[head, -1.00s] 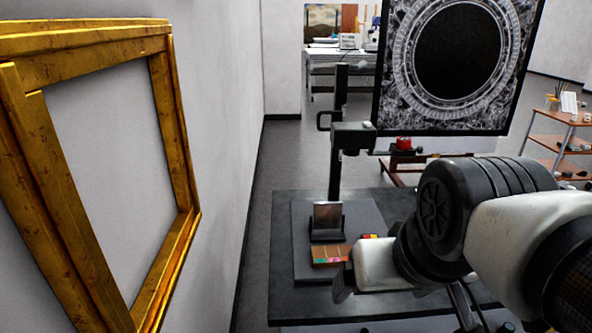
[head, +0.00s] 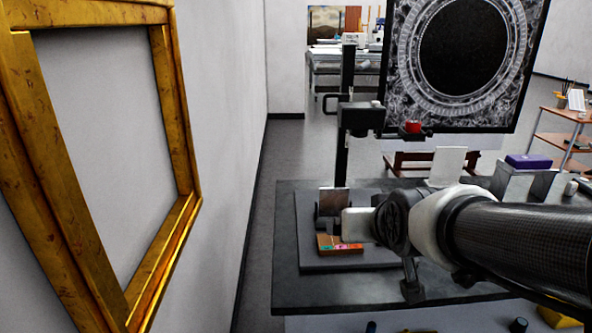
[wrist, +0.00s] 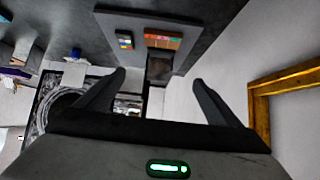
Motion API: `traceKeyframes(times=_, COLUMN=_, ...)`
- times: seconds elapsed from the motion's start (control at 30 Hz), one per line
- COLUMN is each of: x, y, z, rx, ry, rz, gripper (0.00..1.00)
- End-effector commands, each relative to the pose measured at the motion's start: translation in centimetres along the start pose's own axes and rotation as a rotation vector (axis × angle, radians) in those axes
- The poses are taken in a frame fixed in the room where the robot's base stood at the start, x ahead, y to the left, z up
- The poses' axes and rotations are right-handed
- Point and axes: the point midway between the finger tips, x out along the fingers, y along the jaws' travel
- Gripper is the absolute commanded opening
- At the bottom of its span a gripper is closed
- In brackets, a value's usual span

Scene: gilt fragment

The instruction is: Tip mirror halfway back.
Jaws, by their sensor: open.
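The mirror (head: 333,200) is a small square pane in a dark stand on the grey board of the table. It looks close to upright in the head view, but its exact tilt is hard to tell. It also shows in the wrist view, as a dark reflective pane (wrist: 160,68) between my fingers and beyond their tips. My gripper (wrist: 158,77) is open and empty, its fingers spread either side of the mirror in that view. In the head view my arm's end covers the stand's right side, and the fingertips are hidden. I see no contact.
A wooden strip with coloured patches (head: 338,246) lies just in front of the stand. A second small colour card (wrist: 125,40) lies beside it. A black post (head: 346,110) rises behind. A gilt frame (head: 170,130) hangs on the left wall. A purple box (head: 529,161) is at right.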

Motion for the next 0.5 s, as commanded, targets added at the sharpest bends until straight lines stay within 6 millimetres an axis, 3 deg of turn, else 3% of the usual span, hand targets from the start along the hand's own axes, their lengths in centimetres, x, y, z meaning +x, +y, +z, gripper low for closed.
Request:
traceKeyframes(times=0.03, x=3.9, y=0.1, z=1.2, rx=0.0, ry=0.06, rz=0.001, gripper=0.88)
traceKeyframes(times=0.2, x=11.1, y=0.3, z=0.3, rx=-0.002, ry=0.323, rz=0.001, gripper=0.88)
traceKeyframes(times=0.33, x=14.2, y=0.4, z=0.3, rx=-0.004, ry=0.495, rz=-0.002, gripper=0.88)
traceKeyframes(times=0.5, x=15.5, y=0.4, z=0.4, rx=-0.007, ry=0.638, rz=-0.008, gripper=0.88)
